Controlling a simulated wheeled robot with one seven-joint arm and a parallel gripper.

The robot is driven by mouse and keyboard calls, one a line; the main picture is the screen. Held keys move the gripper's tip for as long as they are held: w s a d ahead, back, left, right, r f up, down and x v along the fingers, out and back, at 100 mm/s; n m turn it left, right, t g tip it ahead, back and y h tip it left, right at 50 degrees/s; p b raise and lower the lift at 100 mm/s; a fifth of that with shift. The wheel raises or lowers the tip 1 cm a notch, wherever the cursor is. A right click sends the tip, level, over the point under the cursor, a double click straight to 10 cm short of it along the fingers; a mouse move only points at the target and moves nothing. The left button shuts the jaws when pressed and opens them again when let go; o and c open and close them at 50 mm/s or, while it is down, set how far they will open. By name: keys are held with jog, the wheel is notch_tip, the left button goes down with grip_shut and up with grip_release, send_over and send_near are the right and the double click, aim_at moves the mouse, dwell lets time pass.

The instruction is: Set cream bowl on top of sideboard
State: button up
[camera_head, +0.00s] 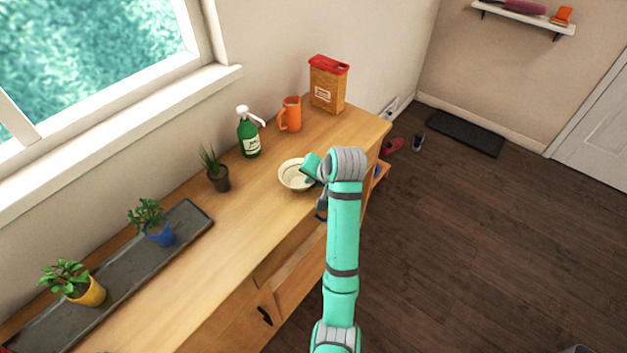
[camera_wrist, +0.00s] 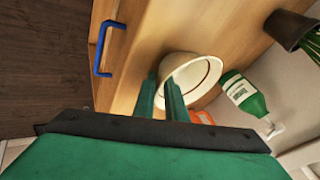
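The cream bowl (camera_head: 293,176) is at the front edge of the wooden sideboard (camera_head: 225,225), upright or nearly so in the head view. It also shows in the wrist view (camera_wrist: 197,78), with its rim and outer wall visible. My gripper (camera_head: 311,168) is at the bowl's right side. In the wrist view my gripper's two fingers (camera_wrist: 161,82) are close together at the bowl's near wall, with a narrow gap between them, and appear shut on that wall. Whether the bowl touches the sideboard top or hangs just above it I cannot tell.
A small potted plant (camera_head: 217,172), a green spray bottle (camera_head: 248,134), an orange jug (camera_head: 290,115) and a red-lidded box (camera_head: 327,85) stand behind the bowl. A dark tray (camera_head: 190,222) with two plants lies at the left. Bare top lies between tray and bowl.

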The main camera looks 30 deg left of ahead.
jog(key=shift+o, duration=0.9)
jog(key=shift+w+d, duration=0.1)
jog(key=v, duration=1.2)
